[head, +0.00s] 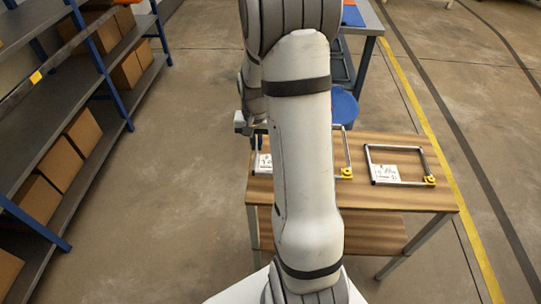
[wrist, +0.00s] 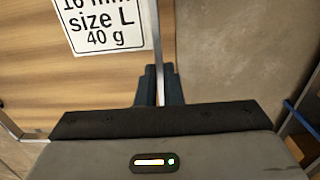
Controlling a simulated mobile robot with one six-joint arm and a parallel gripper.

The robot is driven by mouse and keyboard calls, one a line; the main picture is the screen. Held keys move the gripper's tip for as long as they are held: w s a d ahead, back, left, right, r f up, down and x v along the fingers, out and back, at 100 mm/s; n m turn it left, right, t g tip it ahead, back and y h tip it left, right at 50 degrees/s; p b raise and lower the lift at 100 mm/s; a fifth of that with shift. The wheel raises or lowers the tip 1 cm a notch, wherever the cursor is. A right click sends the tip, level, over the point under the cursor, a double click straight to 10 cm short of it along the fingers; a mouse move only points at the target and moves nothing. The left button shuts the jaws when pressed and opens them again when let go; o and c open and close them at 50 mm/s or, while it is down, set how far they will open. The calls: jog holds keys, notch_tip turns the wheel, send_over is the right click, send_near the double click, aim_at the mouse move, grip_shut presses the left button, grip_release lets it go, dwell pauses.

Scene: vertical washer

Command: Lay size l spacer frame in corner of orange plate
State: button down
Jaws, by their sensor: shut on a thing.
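The size L spacer frame (wrist: 155,35) is a thin metal bar frame in the wrist view. Its white label (wrist: 105,25) reads "size L 40 g". My gripper (wrist: 160,85) is shut on one bar of it, at the table's edge. In the head view this frame (head: 348,150) is at the left of the wooden table, partly hidden behind my arm, with a yellow corner piece. My gripper (head: 248,124) is at its left side there. The orange plate is not clearly seen; only a small orange patch (head: 348,2) shows on the far table.
A second frame (head: 400,165) with a white label and yellow corner lies on the right of the wooden table (head: 385,198). A blue round stool (head: 344,106) stands behind. Shelves (head: 90,75) with cardboard boxes line the left. Floor between shelves and table is clear.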

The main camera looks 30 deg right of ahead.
aim_at(258, 162)
notch_tip(258, 162, down, 6)
jog(key=shift+r, duration=0.2)
jog(key=c, duration=1.6)
grip_release()
